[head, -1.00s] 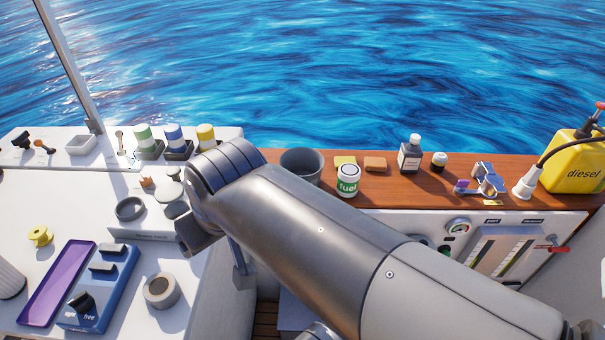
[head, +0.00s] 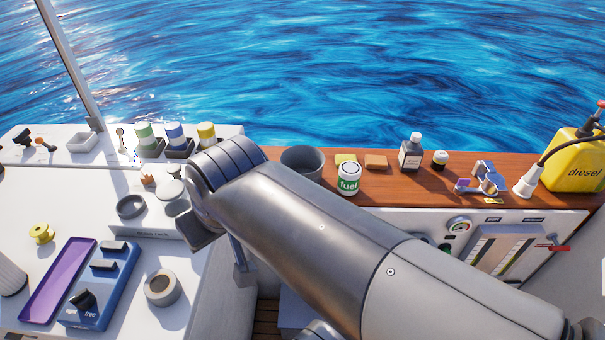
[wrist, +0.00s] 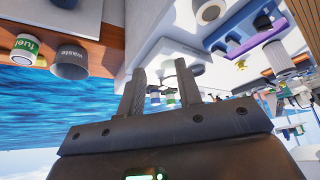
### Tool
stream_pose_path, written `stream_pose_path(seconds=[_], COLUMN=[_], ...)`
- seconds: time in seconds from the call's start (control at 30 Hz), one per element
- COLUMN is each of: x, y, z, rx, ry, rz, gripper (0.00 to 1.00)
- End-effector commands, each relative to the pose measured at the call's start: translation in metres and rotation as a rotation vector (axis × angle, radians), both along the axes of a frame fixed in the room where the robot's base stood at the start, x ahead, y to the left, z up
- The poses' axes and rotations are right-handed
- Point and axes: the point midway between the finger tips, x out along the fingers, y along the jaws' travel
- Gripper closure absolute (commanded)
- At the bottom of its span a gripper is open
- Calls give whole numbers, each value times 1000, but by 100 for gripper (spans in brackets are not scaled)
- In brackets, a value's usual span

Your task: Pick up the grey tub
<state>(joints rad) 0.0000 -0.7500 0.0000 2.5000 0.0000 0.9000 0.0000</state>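The grey tub (head: 302,161) is an open round pot standing upright on the wooden ledge, behind my forearm in the head view. It also shows at the upper left of the wrist view (wrist: 70,64), with lettering that looks like "waste". A white-and-green fuel pot (head: 348,179) stands close to its right in the head view. My gripper (wrist: 161,70) is open in the wrist view, with nothing between its fingers. It is apart from the tub, which lies off to the left of the fingers there.
The white counter holds a blue switch box (head: 98,290), a purple tray (head: 58,282) and several striped cups (head: 174,136).

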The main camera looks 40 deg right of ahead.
Motion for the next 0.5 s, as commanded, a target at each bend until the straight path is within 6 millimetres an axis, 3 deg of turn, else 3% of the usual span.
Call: stream_pose_path(seconds=[0.33,0.5], x=[4,31], y=[-2,-15], z=[2,8], rx=[-7,-51], ry=[5,45], rz=[-2,-8], gripper=[72,72])
